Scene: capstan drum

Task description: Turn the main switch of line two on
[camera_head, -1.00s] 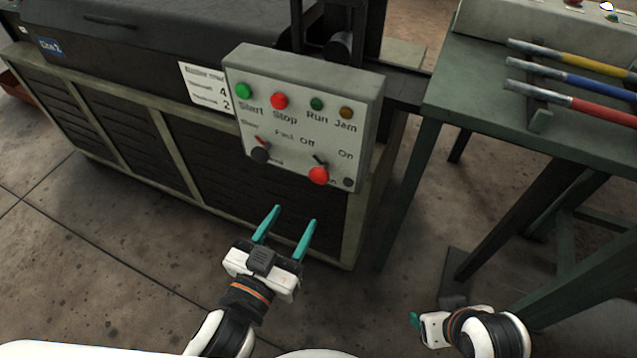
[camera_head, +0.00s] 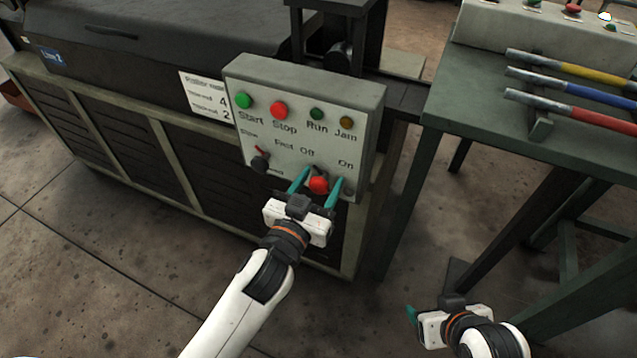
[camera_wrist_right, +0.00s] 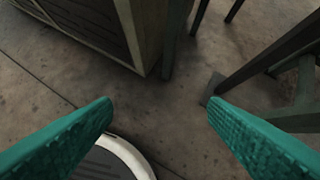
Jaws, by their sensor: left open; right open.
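The control panel (camera_head: 290,110) is a grey box on the machine's front, with labelled buttons and knobs. The red main switch (camera_head: 318,184) sits low on it, below the labels Off and On; its dark pointer is partly hidden. My left gripper (camera_head: 318,182) is open, its teal fingers on either side of the red switch in the head view. I cannot tell whether they touch it. My right gripper (camera_head: 411,313) is low at the right, away from the panel. In the right wrist view its fingers (camera_wrist_right: 160,115) are wide apart with nothing between them.
The panel also has a green Start button (camera_head: 244,101), a red Stop button (camera_head: 279,110), Run and Jam lamps and a Slow/Fast knob (camera_head: 260,164) left of the switch. A green table (camera_head: 470,110) with several coloured-handled tools stands at the right. Floor is bare in front.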

